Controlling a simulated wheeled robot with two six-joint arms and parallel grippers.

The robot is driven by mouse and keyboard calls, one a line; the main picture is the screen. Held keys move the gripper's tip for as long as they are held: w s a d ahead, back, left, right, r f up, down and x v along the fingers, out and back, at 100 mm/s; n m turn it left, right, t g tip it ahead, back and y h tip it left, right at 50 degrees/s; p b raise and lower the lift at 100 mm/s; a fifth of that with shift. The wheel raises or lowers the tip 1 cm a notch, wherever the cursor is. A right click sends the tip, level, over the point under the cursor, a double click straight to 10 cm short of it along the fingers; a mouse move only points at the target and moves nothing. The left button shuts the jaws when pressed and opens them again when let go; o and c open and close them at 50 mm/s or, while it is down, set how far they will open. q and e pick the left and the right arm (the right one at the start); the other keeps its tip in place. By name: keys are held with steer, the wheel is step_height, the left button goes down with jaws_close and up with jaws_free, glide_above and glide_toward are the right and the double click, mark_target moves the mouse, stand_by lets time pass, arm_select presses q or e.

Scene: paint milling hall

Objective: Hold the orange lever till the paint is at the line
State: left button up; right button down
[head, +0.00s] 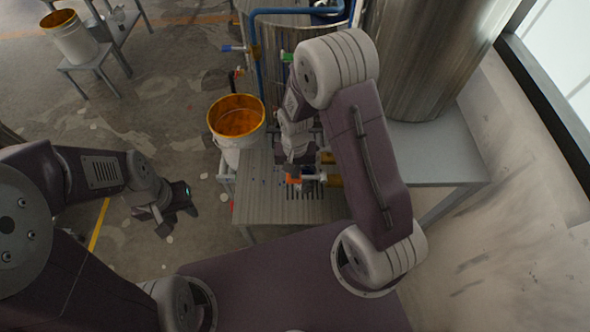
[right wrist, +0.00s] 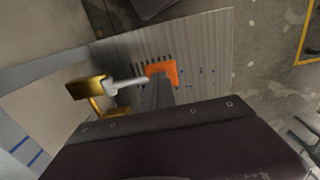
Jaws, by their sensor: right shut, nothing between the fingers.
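The orange lever (head: 293,179) sits on a brass valve (head: 327,180) low at the front of the steel tank, above the slotted bench. In the right wrist view the lever (right wrist: 163,70) and brass valve (right wrist: 88,93) show with a pale stem between them. My right gripper (head: 296,160) is shut and empty, its tip over or against the lever; contact is unclear. Orange paint (head: 237,122) seems to show inside; I cannot make out a line. My left gripper (head: 168,215) hangs over the floor at left, its jaws unclear.
The slotted metal bench (head: 285,205) lies in front of the tank (head: 275,45). Blue (head: 235,48) and green (head: 286,56) taps stick out above. Another white bucket (head: 72,42) stands on a stool at the far left.

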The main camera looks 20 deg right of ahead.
steer(key=f+b, duration=0.2)
steer(key=a+f+b, duration=0.1)
steer(key=f, duration=0.1)
steer(key=shift+f+b, duration=0.25)
steer(key=shift+b, duration=0.15)
steer(key=shift+s+r, duration=0.15)
steer(key=shift+s, duration=0.1)
steer(key=shift+w+d, duration=0.1)
stand_by(2.3)
